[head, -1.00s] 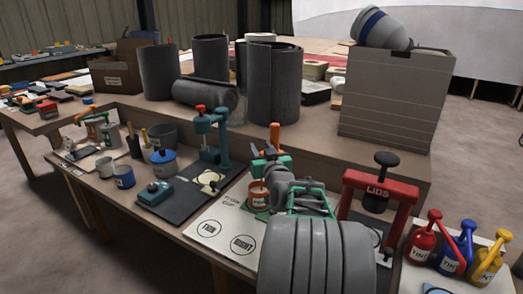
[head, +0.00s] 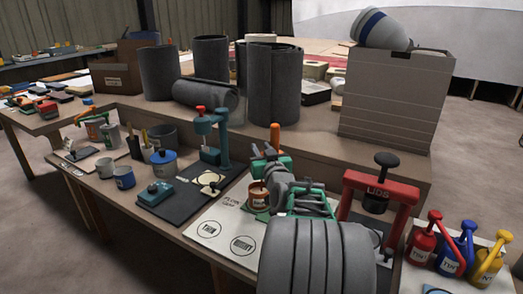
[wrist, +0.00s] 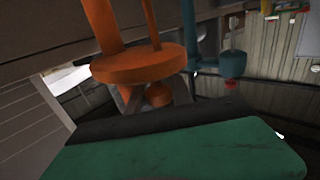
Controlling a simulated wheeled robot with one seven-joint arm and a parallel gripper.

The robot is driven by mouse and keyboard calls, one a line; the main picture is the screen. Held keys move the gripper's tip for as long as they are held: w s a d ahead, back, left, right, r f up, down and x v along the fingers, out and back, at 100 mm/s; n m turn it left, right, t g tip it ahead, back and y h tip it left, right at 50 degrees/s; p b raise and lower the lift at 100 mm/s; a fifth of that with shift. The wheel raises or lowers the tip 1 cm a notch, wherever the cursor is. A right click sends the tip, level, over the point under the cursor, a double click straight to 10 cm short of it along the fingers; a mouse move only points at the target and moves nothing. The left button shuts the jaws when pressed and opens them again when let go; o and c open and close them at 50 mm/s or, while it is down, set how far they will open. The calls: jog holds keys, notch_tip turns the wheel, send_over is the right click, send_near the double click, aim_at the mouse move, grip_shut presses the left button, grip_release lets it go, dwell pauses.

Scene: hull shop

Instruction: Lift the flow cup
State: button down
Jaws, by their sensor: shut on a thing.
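My gripper (head: 270,164), with green jaws on a grey wrist, is at the white flow-cup board (head: 207,233). An upright orange handle (head: 275,137) rises at the jaws and appears to be the flow cup's. The jaws look shut on it, though my wrist hides most of the contact. In the wrist view, an orange disc with rods and a small ball (wrist: 140,63) shows close beyond the green gripper part (wrist: 180,150). A labelled orange tin (head: 258,194) stands on a green mat just left of the gripper. Whether the flow cup's lower end touches the tin is hidden.
A red lid press (head: 380,190) stands close to the right. A teal press (head: 221,140) stands behind left. Dark rolls (head: 273,85) and a grey box (head: 396,95) sit on the raised shelf behind. Tint bottles (head: 450,245) are at the far right.

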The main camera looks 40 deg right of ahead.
dwell(0.7)
notch_tip(320, 180, up, 12)
jog(key=p, duration=0.3)
jog(key=shift+f, duration=0.2)
jog(key=c, duration=1.5)
grip_release()
jog(key=shift+o, duration=0.5)
jog(key=shift+f, duration=0.1)
jog(key=p+v, duration=0.1)
jog(key=v, duration=0.6)
jog(key=shift+s+a, duration=0.2)
jog(key=shift+s, duration=0.15)
